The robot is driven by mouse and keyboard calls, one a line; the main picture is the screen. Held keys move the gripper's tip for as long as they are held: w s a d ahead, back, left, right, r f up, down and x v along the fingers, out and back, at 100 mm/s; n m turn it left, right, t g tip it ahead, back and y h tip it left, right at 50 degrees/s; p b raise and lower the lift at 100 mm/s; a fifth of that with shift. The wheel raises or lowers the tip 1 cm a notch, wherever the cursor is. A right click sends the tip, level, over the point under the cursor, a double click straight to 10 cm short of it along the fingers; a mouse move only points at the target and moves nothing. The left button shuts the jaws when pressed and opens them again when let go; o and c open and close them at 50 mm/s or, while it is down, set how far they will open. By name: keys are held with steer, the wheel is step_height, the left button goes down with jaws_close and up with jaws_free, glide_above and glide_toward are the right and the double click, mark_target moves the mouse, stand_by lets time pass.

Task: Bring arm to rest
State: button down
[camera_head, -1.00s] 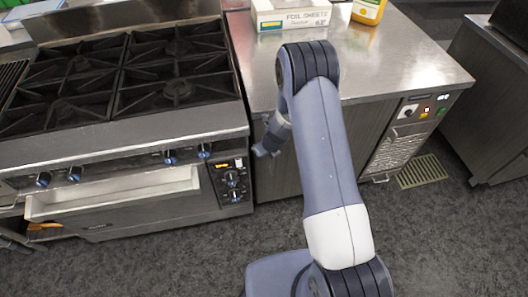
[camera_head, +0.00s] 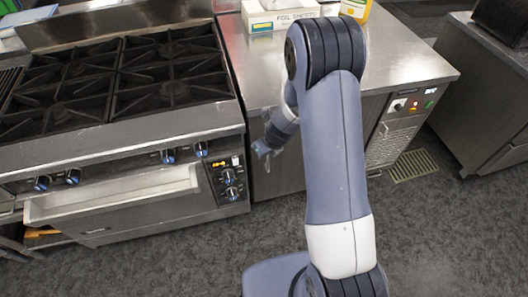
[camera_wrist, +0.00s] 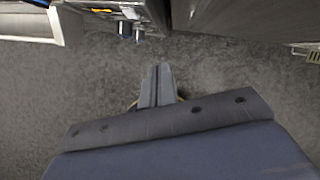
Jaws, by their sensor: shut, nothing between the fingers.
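My gripper (camera_head: 262,148) shows small at the end of my raised, folded arm in the head view, in front of the steel counter's cabinet and right of the stove. In the wrist view, my gripper (camera_wrist: 158,72) has its two fingers together, pointing over the grey floor. Nothing is seen between them. The upper arm stands up in front of the counter, and the forearm folds down behind it, partly hidden.
A gas stove (camera_head: 120,85) with a partly open drawer (camera_head: 115,197) stands at left. A steel counter (camera_head: 410,58) carries a foil sheets box (camera_head: 282,16) and a yellow bottle (camera_head: 356,9). Another cabinet (camera_head: 490,90) is at right. The floor (camera_head: 150,262) in front is clear.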

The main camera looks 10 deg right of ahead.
steer(key=shift+s+r, duration=0.15)
steer(key=shift+r, duration=0.2)
steer(key=shift+f, duration=0.1)
